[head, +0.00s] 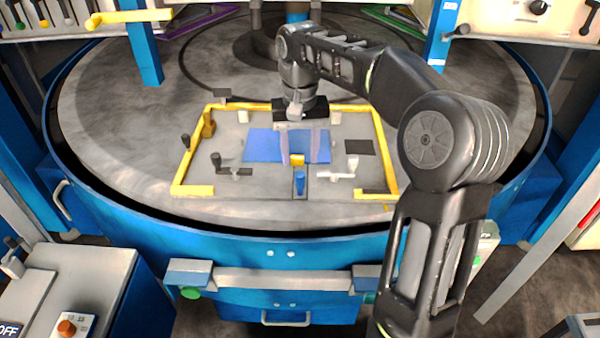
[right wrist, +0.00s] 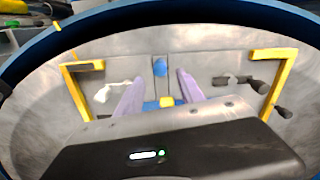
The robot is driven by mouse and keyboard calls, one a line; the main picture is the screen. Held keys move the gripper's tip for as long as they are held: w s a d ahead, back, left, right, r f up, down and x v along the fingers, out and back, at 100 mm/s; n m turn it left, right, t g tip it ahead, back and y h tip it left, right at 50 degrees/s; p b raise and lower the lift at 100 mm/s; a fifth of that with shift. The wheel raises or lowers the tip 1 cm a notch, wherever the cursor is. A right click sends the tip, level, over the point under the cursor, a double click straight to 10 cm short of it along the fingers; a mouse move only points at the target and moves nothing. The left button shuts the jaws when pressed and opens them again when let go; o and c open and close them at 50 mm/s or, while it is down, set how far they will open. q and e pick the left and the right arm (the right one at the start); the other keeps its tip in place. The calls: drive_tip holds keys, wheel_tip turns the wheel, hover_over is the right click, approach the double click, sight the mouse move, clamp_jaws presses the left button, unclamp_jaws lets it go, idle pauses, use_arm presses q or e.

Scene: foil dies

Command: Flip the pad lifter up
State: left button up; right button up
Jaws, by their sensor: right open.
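A blue tab (head: 299,182) stands in a slot at the near middle of the grey plate. A small yellow block (head: 297,159) is just behind it, at the edge of a blue pad (head: 259,146). I cannot tell for certain which of these is the pad lifter. In the right wrist view the blue tab (right wrist: 160,67) and yellow block (right wrist: 167,102) show between my fingers. My right gripper (head: 300,161) is open and empty over the blue pad, its pale fingers spread around the yellow block's line. The fingertips point toward the blue tab. My left gripper is not in view.
A yellow frame (head: 186,165) borders the plate on the round grey table (head: 110,130). A white-handled clamp (head: 338,175) and a grey clamp (head: 232,172) flank the slot. A dark square (head: 359,147) lies right of the pad. A blue rim surrounds the table.

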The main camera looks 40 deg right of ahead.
sight(300, 173)
drive_tip(key=shift+f+p, duration=0.35)
drive_tip(key=shift+f, duration=3.6)
clamp_jaws()
